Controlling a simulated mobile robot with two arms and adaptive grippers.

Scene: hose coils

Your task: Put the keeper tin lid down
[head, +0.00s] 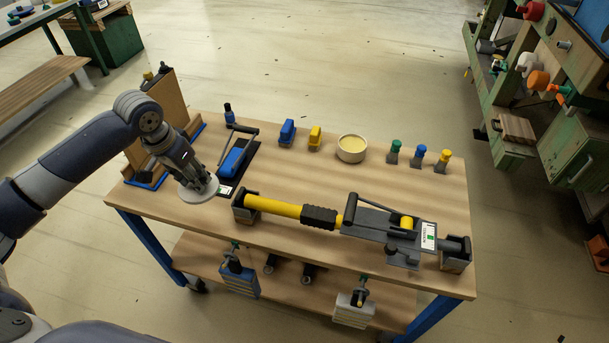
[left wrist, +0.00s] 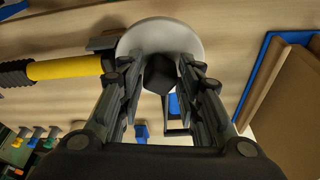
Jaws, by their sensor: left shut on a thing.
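The keeper tin lid (head: 199,191) is a pale grey disc at the left part of the table in the head view. My left gripper (head: 190,177) is shut on its dark knob from above. In the left wrist view the lid's pale disc (left wrist: 165,32) lies beyond the fingertips (left wrist: 160,72), with the black knob between them. The lid looks about level and close to the table top; I cannot tell whether it touches. An open round tin (head: 351,149) with yellowish contents stands at the table's back middle. My right gripper is not in view.
The wooden table (head: 310,178) has a yellow tube (head: 272,206) in black holders along its front, close right of the lid. A blue-handled tool (head: 235,160) lies behind the lid. A blue-edged tray with a brown board (head: 158,115) stands left. Coloured blocks and several small capped bottles line the back.

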